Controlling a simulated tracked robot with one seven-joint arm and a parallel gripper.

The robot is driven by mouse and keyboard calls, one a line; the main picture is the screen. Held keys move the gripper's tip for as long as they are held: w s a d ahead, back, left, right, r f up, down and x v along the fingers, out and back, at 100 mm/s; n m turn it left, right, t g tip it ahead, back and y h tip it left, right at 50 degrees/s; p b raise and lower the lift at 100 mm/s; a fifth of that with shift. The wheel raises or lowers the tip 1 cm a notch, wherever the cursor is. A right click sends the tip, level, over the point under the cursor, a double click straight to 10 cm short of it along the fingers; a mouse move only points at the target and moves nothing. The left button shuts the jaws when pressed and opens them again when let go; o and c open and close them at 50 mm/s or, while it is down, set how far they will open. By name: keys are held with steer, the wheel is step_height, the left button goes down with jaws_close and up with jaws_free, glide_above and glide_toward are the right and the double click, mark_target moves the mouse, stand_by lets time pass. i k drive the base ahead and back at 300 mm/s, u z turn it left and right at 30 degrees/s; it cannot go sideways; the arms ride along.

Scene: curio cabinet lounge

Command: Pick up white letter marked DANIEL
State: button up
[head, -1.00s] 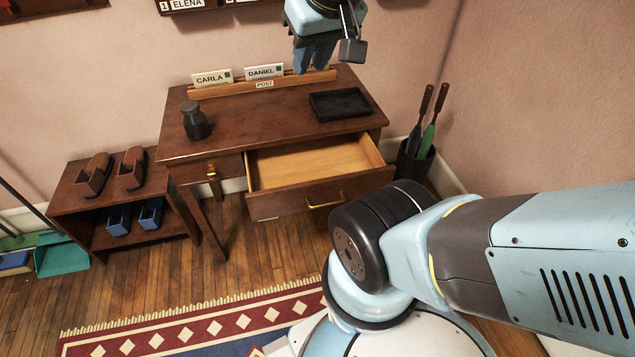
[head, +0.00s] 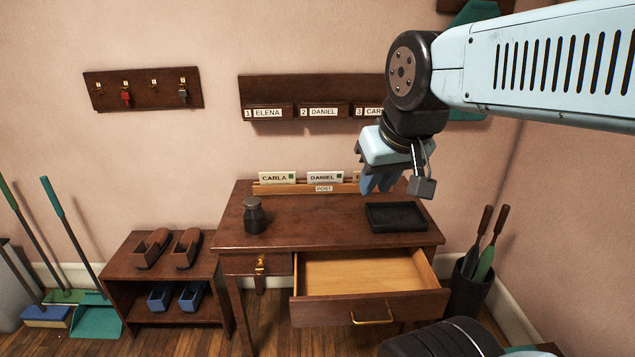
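The white letter marked DANIEL (head: 324,177) stands upright in the wooden POST rack (head: 285,189) at the back of the desk, with a small green stamp at its right. A similar letter marked CARLA (head: 277,177) stands to its left. My gripper (head: 376,188) points down over the right end of the rack, to the right of the DANIEL letter and apart from it in the picture. Its blue fingers look close together; the gap between them is unclear. They partly hide what looks like another letter at the rack's right.
The desk (head: 325,232) holds a dark jar (head: 254,216) and a black tray (head: 397,217). Its drawer (head: 365,275) is pulled out. A wall shelf (head: 300,90) with name labels hangs above the rack. A shoe shelf (head: 130,267) stands left, an umbrella bin (head: 468,290) right.

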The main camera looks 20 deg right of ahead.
mark_target(316, 177)
steer(key=k, duration=1)
steer(key=u, duration=0.9)
steer(key=i, duration=2.65)
steer(key=z, duration=1.3)
